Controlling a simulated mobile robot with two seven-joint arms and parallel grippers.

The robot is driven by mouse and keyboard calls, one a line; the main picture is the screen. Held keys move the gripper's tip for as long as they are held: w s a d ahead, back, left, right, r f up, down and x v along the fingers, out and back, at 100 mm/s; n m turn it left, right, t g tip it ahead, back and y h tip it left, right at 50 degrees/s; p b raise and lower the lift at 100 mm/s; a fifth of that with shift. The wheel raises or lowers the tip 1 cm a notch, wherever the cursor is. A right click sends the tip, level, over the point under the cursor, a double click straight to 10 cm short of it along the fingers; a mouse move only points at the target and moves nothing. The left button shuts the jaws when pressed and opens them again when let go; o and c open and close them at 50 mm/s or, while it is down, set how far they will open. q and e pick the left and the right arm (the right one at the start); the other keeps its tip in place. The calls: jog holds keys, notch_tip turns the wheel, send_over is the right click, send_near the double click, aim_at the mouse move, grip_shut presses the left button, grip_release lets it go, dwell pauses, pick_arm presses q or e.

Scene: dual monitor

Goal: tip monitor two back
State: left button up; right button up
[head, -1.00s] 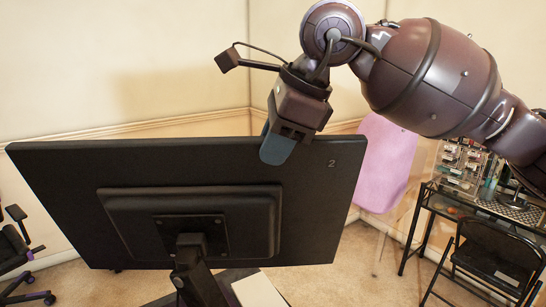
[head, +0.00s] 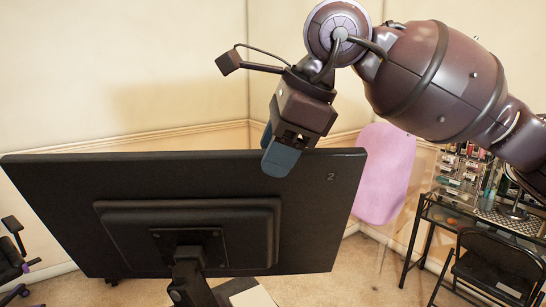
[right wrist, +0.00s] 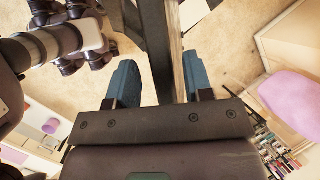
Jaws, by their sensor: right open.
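Monitor two (head: 80,210) stands with its dark back towards me, marked "2" near its upper right corner. It leans with its top edge towards me. Its stand arm (head: 188,277) joins the back low in the middle. My right gripper (head: 275,152) is open at the top edge, right of centre, one blue finger on the near side of the back. In the right wrist view the two fingers (right wrist: 160,80) straddle the monitor's edge (right wrist: 158,45), with a gap visible on the left. My left gripper is not in view.
A black folding chair (head: 492,264) and a glass-topped desk (head: 440,214) stand at the right. Another black chair (head: 12,262) is at the far left. The wall behind the monitor is bare.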

jog(key=v, duration=0.9)
jog(key=shift+r, duration=0.25)
jog(key=shift+d, duration=0.1)
